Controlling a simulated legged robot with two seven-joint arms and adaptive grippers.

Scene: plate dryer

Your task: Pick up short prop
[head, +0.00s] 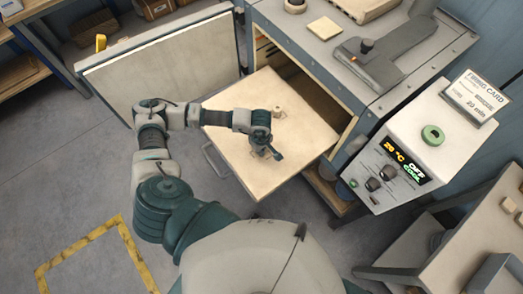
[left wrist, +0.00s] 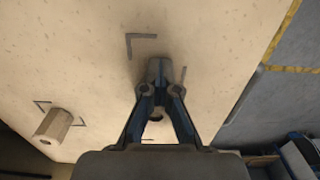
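My left gripper (head: 266,153) points down at the pale shelf (head: 228,143), which is drawn out of the kiln-like box. In the left wrist view, the gripper (left wrist: 160,75) is low over the shelf, and its dark fingers converge between angled corner marks. A small brownish shape shows between the finger links, but I cannot tell whether it is a prop or whether the fingers hold anything. A stubby tan prop (left wrist: 53,125) stands apart to the left in the left wrist view, beside corner marks. A small prop (head: 279,112) also shows beyond the gripper in the head view. My right gripper is out of view.
The open door (head: 165,62) stands left of the shelf. A control box (head: 410,150) with dials, a display and a green ring (head: 432,134) is at the right. A side table (head: 480,245) is at the lower right. Yellow floor tape (head: 85,245) lies at the lower left.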

